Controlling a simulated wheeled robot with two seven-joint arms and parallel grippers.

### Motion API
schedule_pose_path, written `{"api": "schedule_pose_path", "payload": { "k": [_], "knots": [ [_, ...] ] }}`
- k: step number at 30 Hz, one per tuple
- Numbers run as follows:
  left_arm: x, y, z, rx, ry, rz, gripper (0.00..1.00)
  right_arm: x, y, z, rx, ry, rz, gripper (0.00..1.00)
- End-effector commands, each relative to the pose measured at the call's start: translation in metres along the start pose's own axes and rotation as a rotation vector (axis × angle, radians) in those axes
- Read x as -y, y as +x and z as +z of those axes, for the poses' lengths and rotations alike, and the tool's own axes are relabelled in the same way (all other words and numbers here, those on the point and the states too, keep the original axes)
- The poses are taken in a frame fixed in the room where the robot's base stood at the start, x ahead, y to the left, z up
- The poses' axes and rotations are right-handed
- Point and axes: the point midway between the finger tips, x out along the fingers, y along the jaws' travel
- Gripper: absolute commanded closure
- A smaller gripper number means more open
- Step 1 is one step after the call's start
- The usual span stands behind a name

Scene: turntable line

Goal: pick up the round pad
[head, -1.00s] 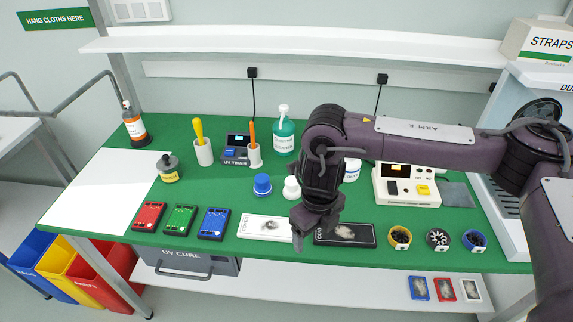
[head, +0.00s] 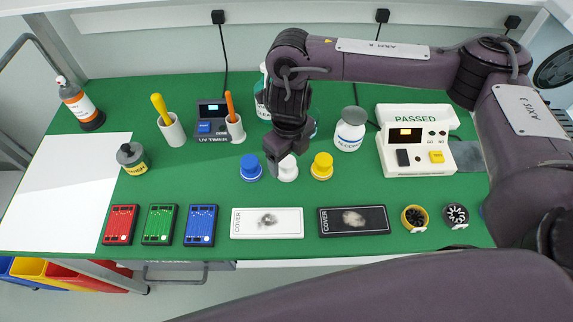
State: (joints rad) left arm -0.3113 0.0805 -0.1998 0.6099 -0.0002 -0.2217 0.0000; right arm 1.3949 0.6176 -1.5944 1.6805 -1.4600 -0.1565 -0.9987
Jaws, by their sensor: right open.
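Three small round knobbed pieces stand in a row at mid-table: blue (head: 251,168), white (head: 288,171) and yellow (head: 322,168). I cannot tell for sure which thing is the round pad; these pieces look most like it. My right gripper (head: 287,160) is open, pointing down over the white piece and partly hiding it. I cannot tell whether its fingers are around the piece or still above it. My left gripper is not in view.
A white cover (head: 285,223) and a black cover (head: 330,222) lie in front. Red, green and blue devices (head: 159,225) are front left. A bottle labelled alcohol (head: 348,135) and a tester (head: 395,160) reading PASSED stand right. Round yellow-rimmed (head: 407,223) and dark items are front right.

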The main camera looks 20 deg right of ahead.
Motion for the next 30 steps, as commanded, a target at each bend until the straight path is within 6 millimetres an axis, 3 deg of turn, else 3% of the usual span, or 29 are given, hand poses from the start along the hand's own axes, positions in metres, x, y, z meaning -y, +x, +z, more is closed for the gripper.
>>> {"api": "schedule_pose_path", "payload": {
  "k": [7,17,28,30],
  "knots": [
    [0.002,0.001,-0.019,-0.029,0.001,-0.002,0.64,-0.002,0.035,0.002,-0.004,0.002,0.002,0.25],
    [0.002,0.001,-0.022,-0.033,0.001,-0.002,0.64,-0.001,0.042,0.002,-0.001,0.000,-0.001,0.25],
    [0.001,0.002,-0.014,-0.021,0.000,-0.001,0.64,-0.001,0.042,0.002,-0.001,0.000,0.000,0.70],
    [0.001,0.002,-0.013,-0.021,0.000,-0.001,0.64,-0.001,0.042,0.002,-0.001,0.000,0.000,0.73]
  ]
}}
